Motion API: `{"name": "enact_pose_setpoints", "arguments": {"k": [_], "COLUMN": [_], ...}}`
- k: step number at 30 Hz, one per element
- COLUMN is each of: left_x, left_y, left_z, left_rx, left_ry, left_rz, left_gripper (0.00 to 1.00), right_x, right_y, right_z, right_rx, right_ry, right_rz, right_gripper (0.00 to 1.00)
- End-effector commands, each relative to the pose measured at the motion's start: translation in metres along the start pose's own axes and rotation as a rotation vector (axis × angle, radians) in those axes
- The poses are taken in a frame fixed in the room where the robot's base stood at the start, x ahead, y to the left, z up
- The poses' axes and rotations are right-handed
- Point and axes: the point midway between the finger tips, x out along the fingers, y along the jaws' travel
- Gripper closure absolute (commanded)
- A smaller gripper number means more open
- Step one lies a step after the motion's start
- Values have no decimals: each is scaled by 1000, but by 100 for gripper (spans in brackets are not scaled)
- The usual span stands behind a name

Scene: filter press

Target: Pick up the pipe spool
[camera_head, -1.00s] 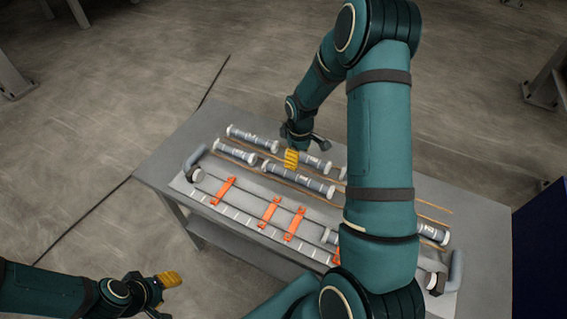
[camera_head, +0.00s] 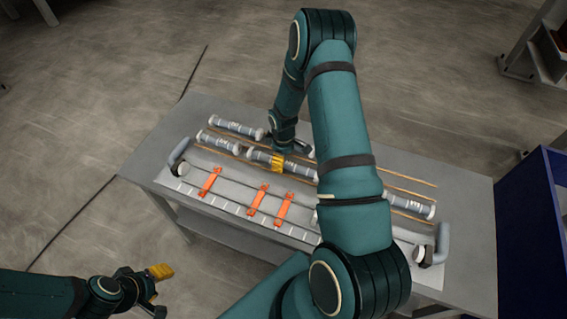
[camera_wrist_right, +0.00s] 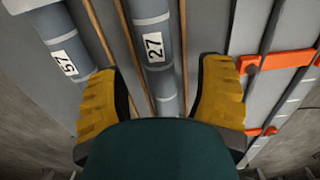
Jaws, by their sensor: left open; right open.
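Several grey pipe spools with white end flanges lie on the table. One spool labelled 27 (camera_wrist_right: 155,55) lies between the open yellow fingers of my right gripper (camera_wrist_right: 160,105) in the right wrist view. I cannot tell if the fingers touch it. In the head view, my right gripper (camera_head: 278,163) is over this middle spool (camera_head: 300,170). A spool labelled 57 (camera_wrist_right: 62,50) lies beside it. Other spools lie at the back left (camera_head: 236,128), at the left (camera_head: 218,142) and at the right (camera_head: 412,206). My left gripper (camera_head: 158,285) is open and empty, off the table's front left.
The grey table (camera_head: 450,190) carries thin wooden strips (camera_head: 400,187) between spool rows. A pale board with orange clamps (camera_head: 258,197) and dark rods lies along the front, with curved grey elbows (camera_head: 441,242) at its ends. A blue bin (camera_head: 525,235) stands at the right.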

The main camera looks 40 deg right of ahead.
Motion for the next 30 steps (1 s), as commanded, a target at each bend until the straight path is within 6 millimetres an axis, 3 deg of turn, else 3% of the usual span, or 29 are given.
{"name": "enact_pose_setpoints", "arguments": {"k": [6,15,21,30], "left_x": [-2,-2,-2,-2], "left_y": [1,1,1,1], "left_z": [0,0,0,0], "left_rx": [0,0,0,0], "left_ry": [0,0,0,0], "left_rz": [1,1,1,1], "left_gripper": [53,53,53,53], "right_x": [27,30,30,30], "right_y": [1,1,1,1], "right_z": [2,1,1,1], "right_rx": [0,0,0,0], "right_ry": [-1,0,0,0], "right_rz": [1,2,2,2], "right_gripper": [33,31,100,100]}}
